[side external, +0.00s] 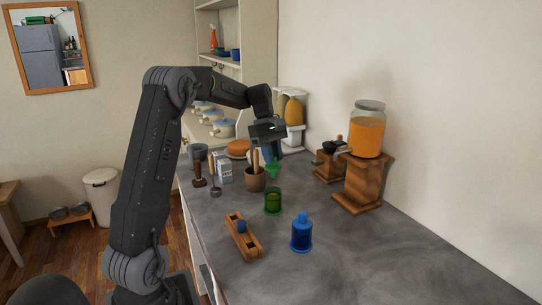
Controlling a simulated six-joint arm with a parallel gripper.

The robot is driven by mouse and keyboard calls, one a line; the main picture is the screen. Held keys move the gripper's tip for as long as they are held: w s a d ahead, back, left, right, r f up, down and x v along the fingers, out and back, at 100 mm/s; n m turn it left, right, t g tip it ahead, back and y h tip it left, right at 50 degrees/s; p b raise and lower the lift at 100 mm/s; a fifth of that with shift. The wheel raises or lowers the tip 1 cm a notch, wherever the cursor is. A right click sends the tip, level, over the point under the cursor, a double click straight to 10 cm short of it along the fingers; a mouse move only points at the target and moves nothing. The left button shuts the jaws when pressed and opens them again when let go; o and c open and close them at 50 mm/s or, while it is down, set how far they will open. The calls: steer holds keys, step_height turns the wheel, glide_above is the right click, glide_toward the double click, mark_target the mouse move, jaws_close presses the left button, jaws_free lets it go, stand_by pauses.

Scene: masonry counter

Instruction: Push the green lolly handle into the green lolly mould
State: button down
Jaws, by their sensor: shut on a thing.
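The green lolly handle (273,171) hangs below my gripper (274,157), which is shut on it. The handle is apart from the green lolly mould (273,203), above it and a little toward the back in the picture. The green mould stands upright on the grey counter (350,245). The fingertips are small and dark here, so the exact grip on the handle is hard to see.
A blue mould with a blue top (302,236) stands front right. A wooden rack (248,246) with a blue piece lies front left. A brown utensil pot (255,181) stands close to the handle. A wooden stand with a jar (366,132) is right. The front right counter is clear.

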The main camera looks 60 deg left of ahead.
mark_target(272, 176)
steer(key=shift+f, duration=2.85)
steer(key=shift+f, duration=1.1)
steer(key=c, duration=1)
jaws_free()
steer(key=shift+r, duration=0.1)
steer(key=v, duration=1.3)
steer(key=shift+s+a+r, duration=0.15)
steer(key=shift+r, duration=0.1)
